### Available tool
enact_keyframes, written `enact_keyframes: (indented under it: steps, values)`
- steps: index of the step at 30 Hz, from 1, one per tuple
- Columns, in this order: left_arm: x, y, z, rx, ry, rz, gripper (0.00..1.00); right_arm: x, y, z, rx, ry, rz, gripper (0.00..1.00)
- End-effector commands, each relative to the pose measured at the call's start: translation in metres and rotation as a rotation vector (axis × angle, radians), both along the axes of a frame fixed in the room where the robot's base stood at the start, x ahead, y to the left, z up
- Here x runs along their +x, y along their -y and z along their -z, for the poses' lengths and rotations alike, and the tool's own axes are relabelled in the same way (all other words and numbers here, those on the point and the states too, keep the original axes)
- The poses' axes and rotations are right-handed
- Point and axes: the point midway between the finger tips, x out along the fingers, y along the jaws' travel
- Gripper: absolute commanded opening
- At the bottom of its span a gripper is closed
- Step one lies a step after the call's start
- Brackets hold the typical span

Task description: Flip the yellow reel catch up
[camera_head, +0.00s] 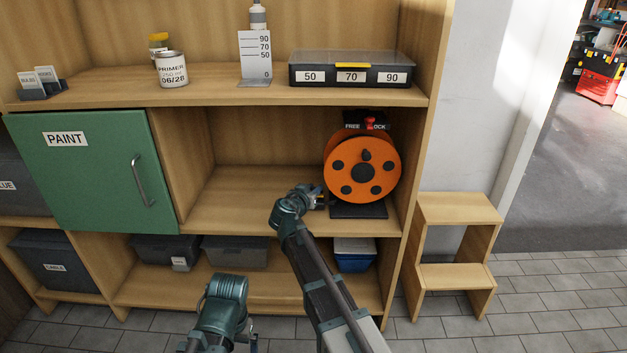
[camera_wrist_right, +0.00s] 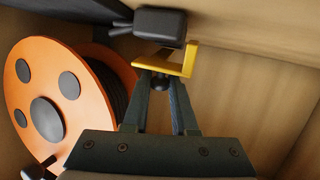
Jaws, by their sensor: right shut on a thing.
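The orange reel (camera_head: 377,158) stands upright on a dark base in the middle shelf's right bay. Its orange face also fills the left of the right wrist view (camera_wrist_right: 72,85). The yellow catch (camera_wrist_right: 187,60) is a bent plate beside a dark block, right of the reel in that view. My right gripper (camera_wrist_right: 168,75) is shut on the catch, its fingertips meeting at the plate. In the head view my right gripper (camera_head: 320,197) is at the reel's lower left and mostly hides the catch. My left gripper (camera_head: 251,343) is low at the front, its jaws unclear.
A black bracket with a red knob (camera_head: 370,123) and FREE/LOCK lettering sits above the reel. The shelf's right wall is close to the reel; the shelf (camera_head: 240,195) is bare to its left. A green PAINT door (camera_head: 90,180) is at left, a step stool (camera_head: 455,215) at right.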

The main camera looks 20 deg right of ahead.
Motion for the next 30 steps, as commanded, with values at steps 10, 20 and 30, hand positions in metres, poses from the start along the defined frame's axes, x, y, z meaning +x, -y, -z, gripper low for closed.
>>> enact_keyframes:
  steps: [10, 20, 30]
  values:
    - [0.0, -0.002, -0.089, 0.007, -0.001, -0.004, 1.0, 0.021, 0.006, -0.029, 0.089, -0.309, 0.002, 0.0]
    - [-0.001, -0.001, -0.142, 0.004, -0.003, -0.01, 1.0, 0.041, 0.011, -0.035, 0.176, -0.611, 0.001, 0.0]
    - [-0.001, 0.0, -0.17, -0.002, -0.005, -0.012, 1.0, 0.061, 0.017, -0.033, 0.259, -0.896, -0.001, 0.0]
